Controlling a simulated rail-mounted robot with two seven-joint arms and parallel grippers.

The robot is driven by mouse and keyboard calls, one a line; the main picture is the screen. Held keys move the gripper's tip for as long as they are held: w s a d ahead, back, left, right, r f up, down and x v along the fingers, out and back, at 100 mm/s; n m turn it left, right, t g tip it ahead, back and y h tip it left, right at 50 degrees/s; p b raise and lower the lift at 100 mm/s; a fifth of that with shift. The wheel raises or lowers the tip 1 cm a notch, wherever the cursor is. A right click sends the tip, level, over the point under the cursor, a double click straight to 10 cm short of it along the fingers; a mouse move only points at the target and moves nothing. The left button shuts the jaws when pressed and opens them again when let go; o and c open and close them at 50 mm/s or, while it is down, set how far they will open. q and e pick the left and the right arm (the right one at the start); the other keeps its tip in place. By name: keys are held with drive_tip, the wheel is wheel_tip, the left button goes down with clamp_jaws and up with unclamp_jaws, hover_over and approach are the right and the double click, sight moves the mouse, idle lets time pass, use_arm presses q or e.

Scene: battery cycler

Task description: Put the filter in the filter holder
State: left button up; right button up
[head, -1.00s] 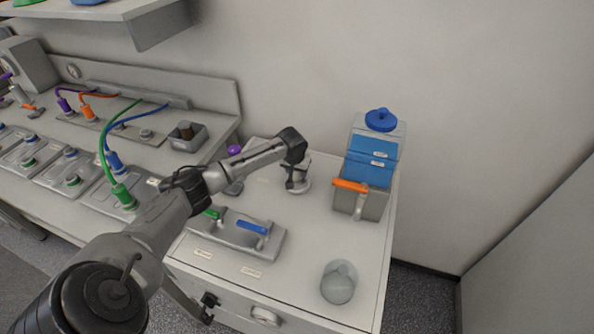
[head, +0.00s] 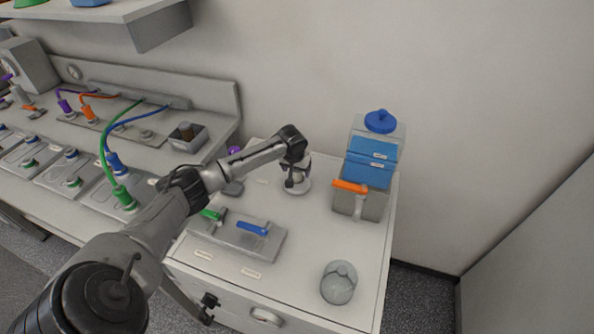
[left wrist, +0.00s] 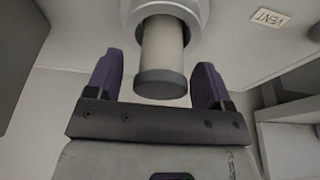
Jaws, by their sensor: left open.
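My left gripper (head: 296,184) is at the white round holder (head: 304,180) on the pale cabinet top in the head view. In the left wrist view a cream cylinder with a dark grey end, seemingly the filter (left wrist: 162,50), stands in the opening of the white round holder (left wrist: 199,15). The two purple fingers of my left gripper (left wrist: 156,82) are spread on either side of the cylinder, with gaps showing. How deep the cylinder sits in the holder cannot be told. My right gripper is not in view.
A clear-and-blue container (head: 372,150) with an orange handle stands at the back right. A grey plate (head: 240,242) with green and blue handles lies in front of the gripper. A rounded grey object (head: 338,284) sits near the front edge. A bench with cables (head: 100,150) is left.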

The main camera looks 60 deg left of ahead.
use_arm(q)
drive_tip(key=p+v, duration=0.2)
drive_tip(key=v, duration=0.8)
drive_tip(key=shift+r, duration=0.3)
drive_tip(key=w+d+r+m+t+y, duration=0.3)
drive_tip(key=d+r+m+t+y, duration=0.1)
drive_tip(key=d+r+m, duration=0.5)
drive_tip(key=s+d+f+m+t+h, duration=0.1)
drive_tip(key=s+d+f+m, duration=0.1)
drive_tip(key=d, duration=0.4)
drive_tip(key=s+d+f+m+t+h, duration=0.1)
drive_tip(key=s+d+f+m+t, duration=0.15)
drive_tip(key=d, duration=0.45)
drive_tip(key=s+d+f+n+g+h, duration=0.1)
drive_tip(key=s+d+f+g, duration=0.1)
drive_tip(key=s+d+f, duration=0.3)
drive_tip(key=s+d+f+n+g+h, duration=0.1)
drive_tip(key=s+d+f, duration=0.4)
drive_tip(key=s, duration=0.8)
drive_tip(key=s+d+f+n+g+h, duration=0.1)
drive_tip(key=s+d+f+g+h, duration=0.1)
drive_tip(key=s+d+f, duration=0.3)
drive_tip(key=shift+s+f+n+g, duration=0.35)
drive_tip(key=shift+s+f+g, duration=0.3)
drive_tip(key=shift+s+f, duration=1.1)
